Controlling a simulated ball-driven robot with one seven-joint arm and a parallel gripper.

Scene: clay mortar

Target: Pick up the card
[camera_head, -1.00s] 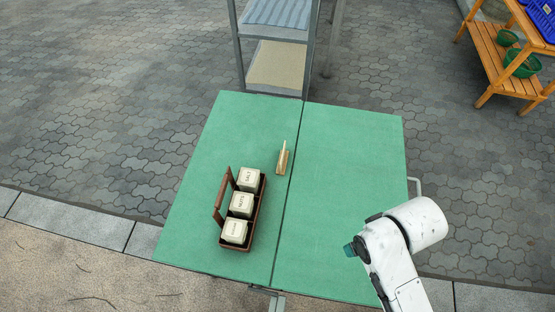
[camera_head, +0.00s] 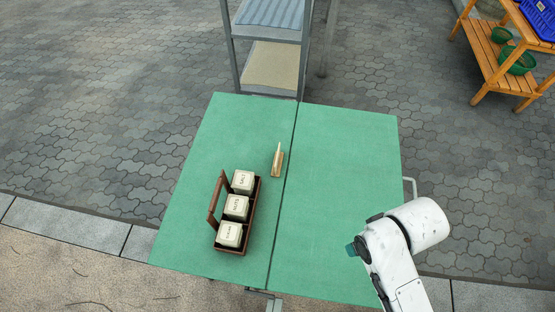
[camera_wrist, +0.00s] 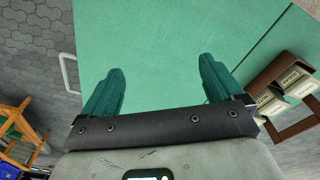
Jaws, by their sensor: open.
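What looks like the card (camera_head: 278,152) stands upright in a small wooden holder (camera_head: 277,168) on the green table, left of the table's seam; it is seen nearly edge-on in the head view. My gripper (camera_wrist: 158,82) is open and empty above the right part of the table, with its two green fingers spread in the wrist view. In the head view my gripper (camera_head: 350,250) shows only in part, well to the right of and nearer than the card. The card does not show in the wrist view.
A brown caddy (camera_head: 247,222) with a raised handle holds three labelled cream canisters (camera_head: 235,207) on the left half of the green table (camera_head: 335,160). The right half is clear. A metal shelf (camera_head: 270,68) stands behind the table; a wooden shelf (camera_head: 500,65) stands far right.

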